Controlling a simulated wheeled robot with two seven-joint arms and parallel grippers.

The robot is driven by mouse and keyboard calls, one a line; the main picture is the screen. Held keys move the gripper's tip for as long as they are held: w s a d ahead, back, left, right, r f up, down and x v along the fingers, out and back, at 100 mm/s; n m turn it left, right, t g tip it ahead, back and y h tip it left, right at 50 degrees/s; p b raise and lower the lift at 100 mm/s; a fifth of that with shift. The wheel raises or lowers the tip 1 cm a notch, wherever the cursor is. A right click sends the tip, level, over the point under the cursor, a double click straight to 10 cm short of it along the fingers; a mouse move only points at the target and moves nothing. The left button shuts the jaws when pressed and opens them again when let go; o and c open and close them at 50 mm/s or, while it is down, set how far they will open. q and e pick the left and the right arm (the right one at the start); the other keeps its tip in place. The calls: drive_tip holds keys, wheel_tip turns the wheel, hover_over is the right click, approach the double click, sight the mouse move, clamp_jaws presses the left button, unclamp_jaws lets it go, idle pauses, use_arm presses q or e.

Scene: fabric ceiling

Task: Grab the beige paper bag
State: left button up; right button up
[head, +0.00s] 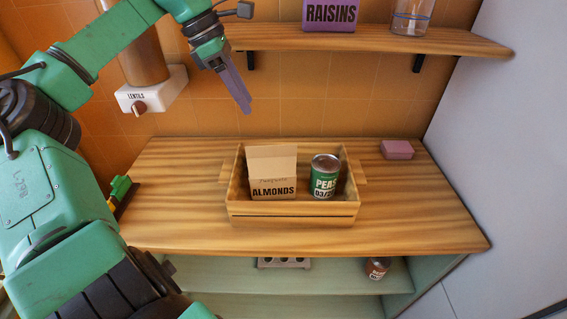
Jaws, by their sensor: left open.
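The beige paper bag (272,166), marked ALMONDS, stands upright in the left part of a wooden crate (292,209) on the wooden counter. The crate's front wall hides the bag's foot. My left gripper (241,98) hangs above and to the left of the bag, apart from it, with purple fingers pointing down. It is open and I see nothing between its fingers. My right gripper is not in view.
A shelf (375,40) above holds a purple RAISINS box (329,14) and a clear glass container (411,17). A white LENTILS dispenser (151,90) hangs at left. A pink box (396,149) sits at the counter's back right. The counter is clear around the crate.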

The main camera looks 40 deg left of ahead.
use_arm(q)
drive_tip(key=p, duration=0.1)
approach(271, 149)
drive_tip(key=d+f, duration=0.1)
drive_tip(key=f, duration=0.1)
drive_tip(key=p+x, duration=0.1)
drive_tip(key=x, duration=0.1)
drive_tip(key=p+x, duration=0.1)
drive_tip(key=x, duration=0.2)
drive_tip(key=p+x, duration=0.1)
drive_tip(key=x, duration=0.1)
drive_tip(key=shift+w+a+f, duration=0.15)
drive_tip(key=shift+w+a, duration=0.1)
drive_tip(key=shift+w, duration=0.15)
drive_tip(key=shift+d+f, duration=0.15)
drive_tip(key=shift+f, duration=0.1)
drive_tip(key=shift+w, duration=0.1)
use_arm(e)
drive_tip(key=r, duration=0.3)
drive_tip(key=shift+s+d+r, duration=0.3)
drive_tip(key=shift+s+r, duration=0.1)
use_arm(q)
drive_tip(key=shift+f, duration=0.1)
drive_tip(key=shift+f+b, duration=0.25)
drive_tip(key=shift+b, duration=0.15)
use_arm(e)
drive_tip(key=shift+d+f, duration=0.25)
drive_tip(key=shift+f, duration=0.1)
use_arm(q)
clamp_jaws()
